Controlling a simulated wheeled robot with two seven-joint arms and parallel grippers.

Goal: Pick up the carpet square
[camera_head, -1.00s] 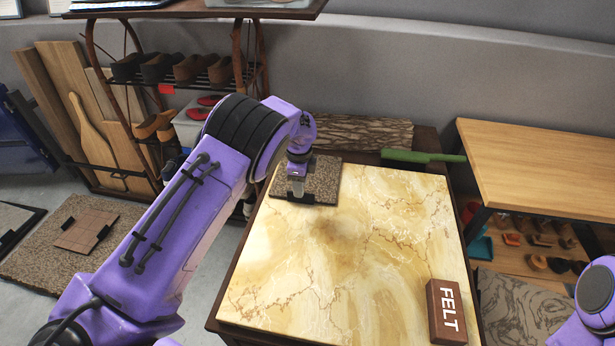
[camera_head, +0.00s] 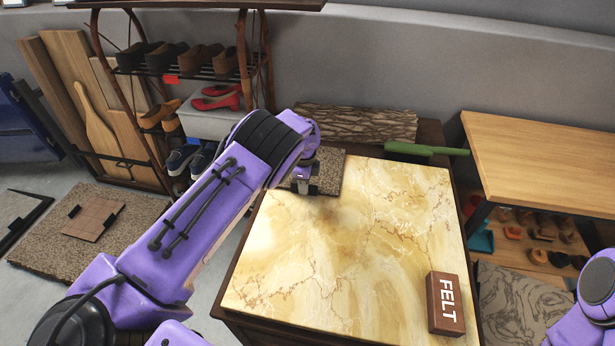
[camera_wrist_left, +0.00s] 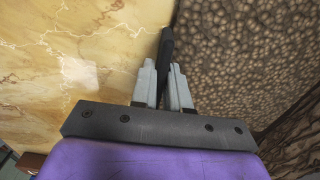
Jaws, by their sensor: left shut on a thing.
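The carpet square (camera_head: 330,170) is a brown speckled mat at the back left of the marble-topped table. It also fills the upper right of the left wrist view (camera_wrist_left: 245,45). A narrow black piece (camera_wrist_left: 166,45) stands at its edge, between the fingers. My left gripper (camera_head: 303,186) is at the carpet square's near left part, and my arm hides some of the square. In the left wrist view, its two pale fingers (camera_wrist_left: 163,72) are shut on the black piece. Whether the square is clear of the tabletop I cannot tell. My right gripper is not in view.
The marble tabletop (camera_head: 350,240) is clear in the middle. A brown FELT block (camera_head: 445,303) stands at its front right. Behind are a bark-textured piece (camera_head: 360,123) and a green brush (camera_head: 425,150). A shoe rack is back left, a wooden bench (camera_head: 545,155) right.

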